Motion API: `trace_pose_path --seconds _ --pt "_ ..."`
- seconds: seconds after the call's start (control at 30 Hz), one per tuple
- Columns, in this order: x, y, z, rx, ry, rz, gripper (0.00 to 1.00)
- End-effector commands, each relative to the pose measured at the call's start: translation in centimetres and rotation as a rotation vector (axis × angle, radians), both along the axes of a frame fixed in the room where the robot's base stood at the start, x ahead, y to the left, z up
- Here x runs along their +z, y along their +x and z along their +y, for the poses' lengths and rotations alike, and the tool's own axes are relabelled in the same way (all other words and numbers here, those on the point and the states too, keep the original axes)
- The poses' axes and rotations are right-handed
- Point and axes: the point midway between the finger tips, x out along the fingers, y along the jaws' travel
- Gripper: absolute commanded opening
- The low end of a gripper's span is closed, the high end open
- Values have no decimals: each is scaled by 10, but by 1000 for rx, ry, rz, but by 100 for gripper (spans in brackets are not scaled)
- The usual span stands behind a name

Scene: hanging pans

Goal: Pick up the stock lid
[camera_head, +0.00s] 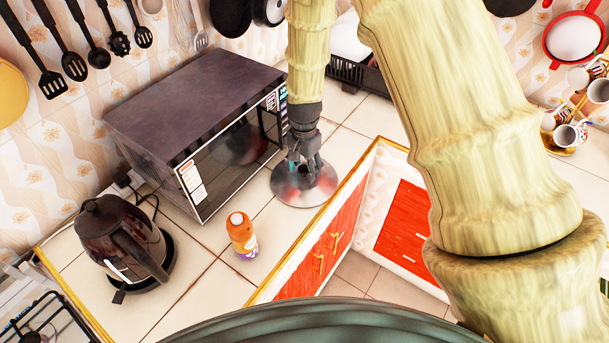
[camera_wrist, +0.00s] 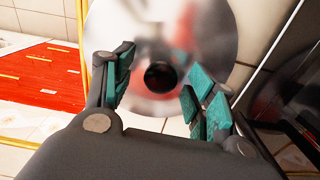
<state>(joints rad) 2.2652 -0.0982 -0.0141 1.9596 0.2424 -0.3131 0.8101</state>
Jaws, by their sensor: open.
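The stock lid (camera_head: 304,192) is a round, shiny metal disc lying on the tiled counter by the microwave's right front corner. It also fills the upper middle of the wrist view (camera_wrist: 205,30), with a dark round knob (camera_wrist: 160,77) at its centre. My gripper (camera_head: 305,172) points down right above the lid in the head view and hides its middle. In the wrist view my gripper (camera_wrist: 155,88) is open, with teal pads on either side of the knob. I cannot tell whether the pads touch the knob.
The microwave (camera_head: 200,130) stands close on the lid's left. An orange bottle (camera_head: 241,236) and a dark kettle (camera_head: 120,245) stand nearer on the counter. The counter's gold edge (camera_head: 335,205) runs close to the lid's right, above red cabinets (camera_head: 405,228). A black rack (camera_head: 358,75) is behind.

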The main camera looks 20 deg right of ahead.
Motion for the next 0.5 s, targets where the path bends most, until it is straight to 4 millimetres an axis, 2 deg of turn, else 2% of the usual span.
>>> trace_pose_path --seconds 0.4,0.5 --pt "-8 0 0 0 0 -1 56" --pt "-8 0 0 0 -1 -1 38"
